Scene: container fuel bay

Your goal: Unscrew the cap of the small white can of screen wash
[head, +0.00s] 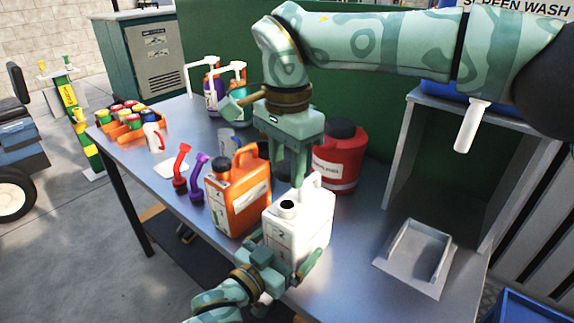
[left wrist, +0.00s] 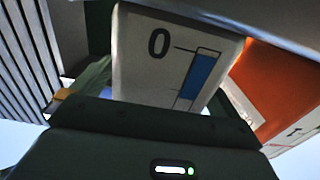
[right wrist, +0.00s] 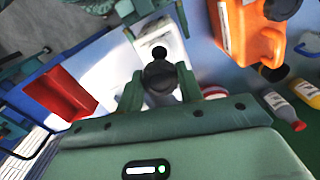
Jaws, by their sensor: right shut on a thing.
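The small white can (head: 297,238) stands upright near the front of the table. Its neck (head: 287,206) shows as a dark round opening, also seen in the right wrist view (right wrist: 159,52). My right gripper (right wrist: 160,88) is shut on a dark round cap (right wrist: 160,76), held apart from the neck. In the head view the right gripper (head: 298,172) is just above and behind the can; its fingertips are partly hidden by the can's handle. My left gripper (head: 283,272) is low at the can's front, fingers on either side; its grip is unclear.
An orange can (head: 236,195) stands close to the left of the white can. A red drum (head: 339,158) is behind it. Purple and red spouts (head: 181,168) lie left. A grey tray (head: 416,257) is at the right, before an open grey housing (head: 425,150).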

